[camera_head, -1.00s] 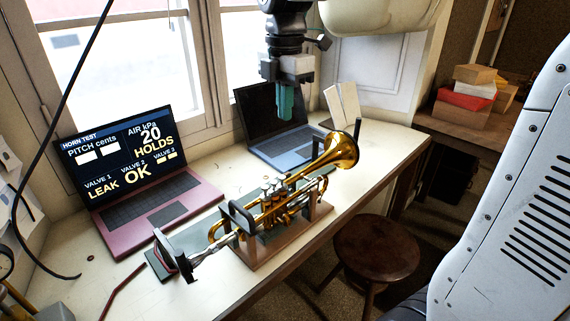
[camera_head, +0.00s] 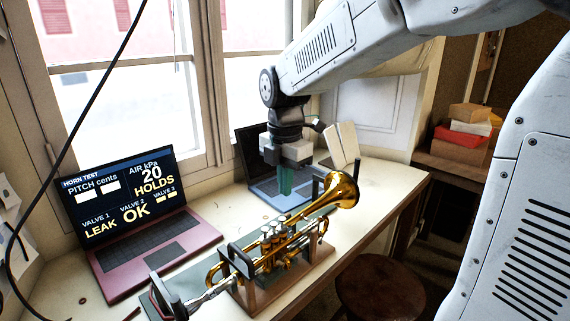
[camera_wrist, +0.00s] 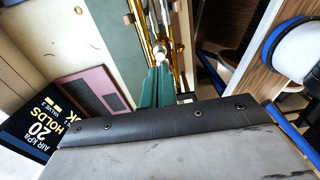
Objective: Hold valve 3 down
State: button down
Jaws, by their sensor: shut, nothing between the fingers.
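A brass trumpet (camera_head: 341,194) lies in a wooden cradle (camera_head: 262,297) on the bench, bell to the right. Its valve caps (camera_head: 276,232) stand up in a row near the middle. My gripper (camera_head: 286,192) is shut and empty, its green fingers pointing down above the trumpet with a gap to the valve caps in the head view. In the wrist view the green fingertips (camera_wrist: 158,72) appear just below a round silvery cap (camera_wrist: 161,52); contact cannot be told. The laptop screen (camera_head: 120,195) reads valve 1 LEAK, valve 2 OK, valve 3 dashes, air 20 kPa HOLDS.
A pink laptop base (camera_head: 155,250) is at left. A blue laptop (camera_head: 270,193) stands behind my gripper. A dark clamp-like piece (camera_head: 165,292) is at the trumpet's mouthpiece end. A round stool (camera_head: 380,290) stands in front of the bench.

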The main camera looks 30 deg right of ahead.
notch_tip(320, 180, down, 6)
jog(key=shift+f, duration=0.1)
dwell(0.4)
jog(key=shift+s+f, duration=0.1)
jog(key=shift+f, duration=0.85)
notch_tip(320, 180, up, 14)
jog(key=shift+r, duration=0.2)
